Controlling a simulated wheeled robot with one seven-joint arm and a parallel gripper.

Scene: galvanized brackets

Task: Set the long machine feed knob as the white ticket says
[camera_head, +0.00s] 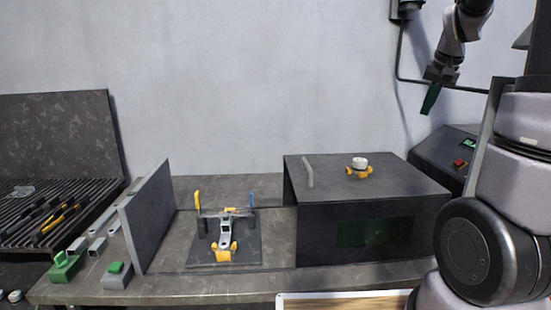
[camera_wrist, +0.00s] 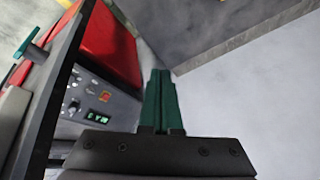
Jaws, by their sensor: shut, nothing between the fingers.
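A dark machine (camera_head: 445,155) with a sloped control panel stands at the right of the bench, partly hidden behind my arm. Its panel also shows in the wrist view (camera_wrist: 88,90), with small dark knobs (camera_wrist: 73,106) at the left, an orange-red button and a lit green display (camera_wrist: 98,117). The knob labels and settings are too small to read, and I cannot tell which one is the feed knob. My gripper (camera_head: 430,100) is shut and empty, raised above the panel and apart from it. Its green fingers (camera_wrist: 160,100) are together. I cannot make out a white ticket.

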